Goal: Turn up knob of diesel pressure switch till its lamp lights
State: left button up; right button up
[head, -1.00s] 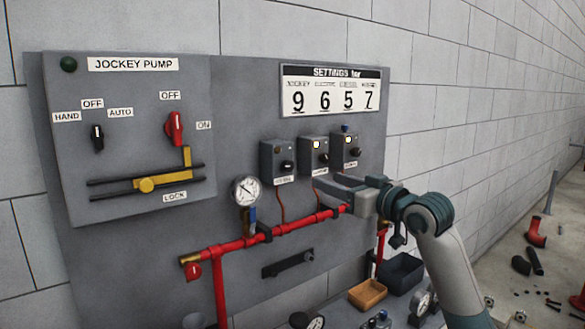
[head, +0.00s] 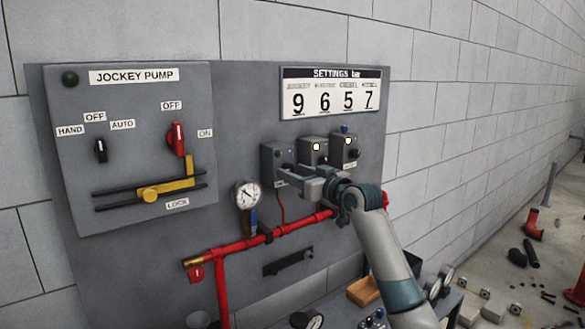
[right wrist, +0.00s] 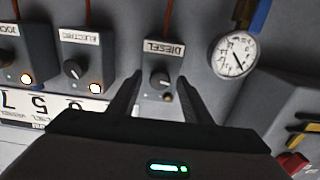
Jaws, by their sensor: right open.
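The diesel pressure switch is the leftmost of three small grey boxes, nearest the gauge, in the head view (head: 274,155). In the right wrist view its label reads DIESEL (right wrist: 163,48). Its dark round knob (right wrist: 160,79) has a small lamp (right wrist: 168,97) beside it that looks dim, unlike the bright lamps of the other two switches. My right gripper (head: 283,173) is open at the diesel box. In the right wrist view its fingers (right wrist: 160,88) stand on either side of the knob with gaps; I see no contact. My left gripper is out of view.
The electric switch (right wrist: 80,65) and jockey switch (right wrist: 20,60) stand close beside, lamps lit yellow. A pressure gauge (head: 246,194) is left of the diesel box. A red pipe (head: 270,235) runs below. The settings board (head: 330,93) hangs above.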

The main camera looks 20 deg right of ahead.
jog(key=shift+w+a, duration=0.15)
jog(key=shift+w, duration=0.4)
jog(key=shift+c, duration=0.4)
jog(key=c, duration=1)
jog(key=shift+m+p, duration=0.4)
jog(key=shift+m, duration=0.1)
jog(key=o, duration=1.1)
jog(key=shift+s, duration=0.1)
